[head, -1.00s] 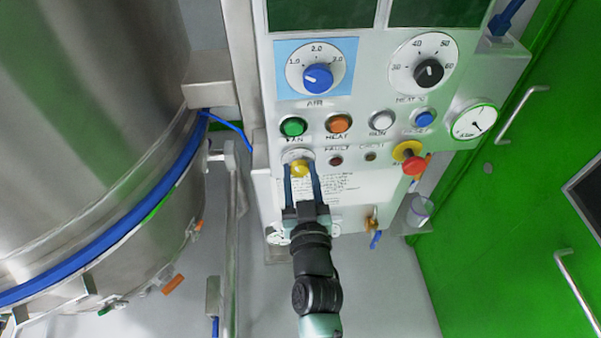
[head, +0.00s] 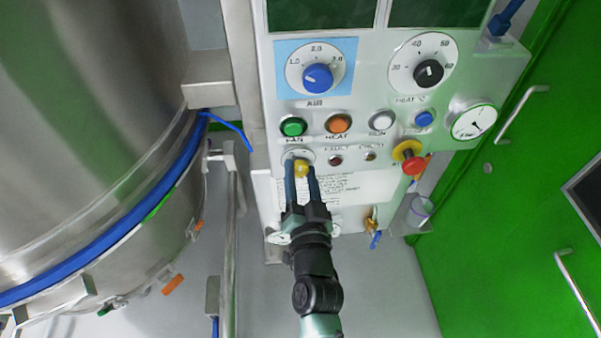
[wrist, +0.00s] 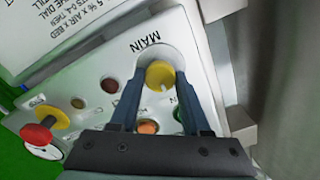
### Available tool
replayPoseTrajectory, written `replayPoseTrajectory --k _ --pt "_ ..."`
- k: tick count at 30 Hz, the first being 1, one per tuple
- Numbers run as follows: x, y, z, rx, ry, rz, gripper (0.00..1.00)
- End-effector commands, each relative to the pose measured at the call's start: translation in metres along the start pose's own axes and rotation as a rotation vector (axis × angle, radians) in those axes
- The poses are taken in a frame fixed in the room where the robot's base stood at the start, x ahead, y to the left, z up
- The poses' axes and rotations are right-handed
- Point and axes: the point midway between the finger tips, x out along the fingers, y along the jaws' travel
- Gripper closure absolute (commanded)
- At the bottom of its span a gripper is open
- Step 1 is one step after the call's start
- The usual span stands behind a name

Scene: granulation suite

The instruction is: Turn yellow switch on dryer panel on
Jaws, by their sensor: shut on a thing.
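The yellow switch (head: 301,171) is a round knob low on the left of the dryer panel (head: 460,75). In the wrist view the yellow switch (wrist: 158,73) sits on a pale round plate labelled MAIN, with a short light mark on its face. My gripper (head: 301,168) reaches up from below with its two blue fingers on either side of the knob. In the wrist view my gripper (wrist: 160,80) is shut on the knob, one finger at each side. The fingers hide part of the plate around it.
Green (head: 292,126), orange (head: 338,123), white (head: 382,121) and blue (head: 423,118) buttons sit just above. A red emergency button (head: 413,167) on a yellow collar stands out at right. A large steel vessel (head: 80,130) fills the left. A green door (head: 500,220) is at right.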

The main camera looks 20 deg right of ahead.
Motion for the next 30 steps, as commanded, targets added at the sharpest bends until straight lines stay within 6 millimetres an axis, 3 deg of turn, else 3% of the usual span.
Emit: replayPoseTrajectory --k 15,30 --pt "0.0000 0.0007 0.0003 0.380 0.000 0.000 1.00" --pt "-0.0001 0.0009 0.0004 0.477 0.000 0.001 1.00"
